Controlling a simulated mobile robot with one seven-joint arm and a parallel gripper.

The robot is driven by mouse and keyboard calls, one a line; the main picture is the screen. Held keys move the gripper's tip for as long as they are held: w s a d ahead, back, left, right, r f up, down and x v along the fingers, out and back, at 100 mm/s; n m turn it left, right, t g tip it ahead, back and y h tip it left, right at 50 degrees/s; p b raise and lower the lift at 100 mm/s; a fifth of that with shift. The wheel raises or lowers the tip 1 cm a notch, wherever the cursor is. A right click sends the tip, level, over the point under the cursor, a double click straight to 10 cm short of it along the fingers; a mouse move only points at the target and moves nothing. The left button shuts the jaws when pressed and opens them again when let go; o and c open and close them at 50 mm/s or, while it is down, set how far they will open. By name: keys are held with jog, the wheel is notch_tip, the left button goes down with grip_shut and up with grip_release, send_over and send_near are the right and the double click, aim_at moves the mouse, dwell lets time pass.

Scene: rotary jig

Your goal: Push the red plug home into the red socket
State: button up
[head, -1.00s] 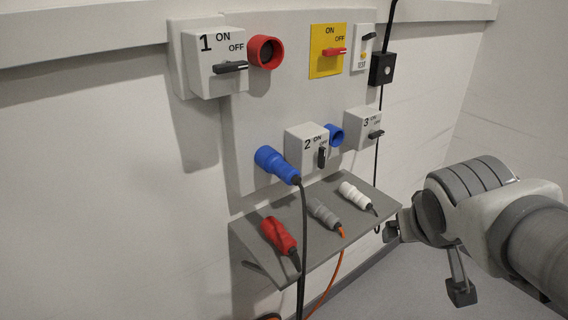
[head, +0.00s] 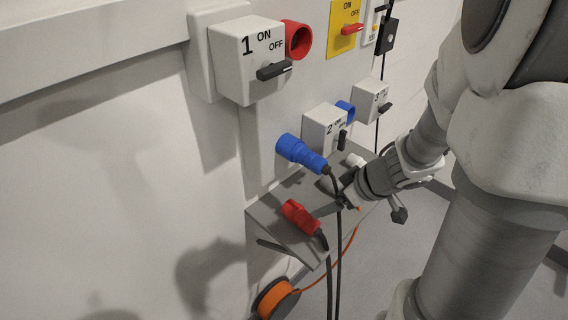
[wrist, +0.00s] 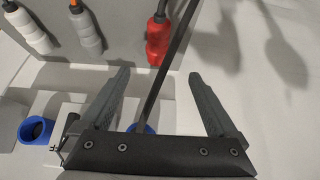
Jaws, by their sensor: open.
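The red plug (head: 301,216) lies on the left part of the grey shelf (head: 262,213), its black cable over the front edge. In the wrist view the red plug (wrist: 158,38) is at the top, beyond the fingertips and apart from them. The red socket (head: 298,40) is high on the panel, right of switch box 1, and looks empty. My gripper (head: 342,193) is by the shelf's front edge, right of the red plug. In the wrist view my gripper (wrist: 158,78) is open, and a black cable crosses the gap between its fingers.
A blue plug (head: 299,152) hangs its cable past the shelf near my gripper. The empty-looking blue socket (head: 345,107) is beside box 2 (head: 321,128). White (wrist: 27,30) and grey (wrist: 85,30) plugs lie on the shelf. An orange cable reel (head: 277,299) is below. Left wall is clear.

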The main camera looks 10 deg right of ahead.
aim_at(306, 215)
jog(key=b+x, duration=0.3)
jog(key=x, duration=0.2)
jog(key=b+x, duration=0.3)
jog(key=x, duration=0.3)
jog(key=shift+s+f, duration=0.1)
jog(key=shift+s, duration=0.15)
jog(key=shift+w+a+f+b, duration=0.1)
jog(key=shift+w+f+b, duration=0.2)
jog(key=shift+f+b, duration=0.1)
jog(key=shift+d+b+x, duration=0.15)
jog(key=shift+b+x, duration=0.65)
jog(key=shift+x, duration=0.5)
jog(key=shift+d+b+x, duration=0.2)
jog(key=shift+b+x, duration=0.6)
jog(key=shift+x, duration=0.5)
grip_shut()
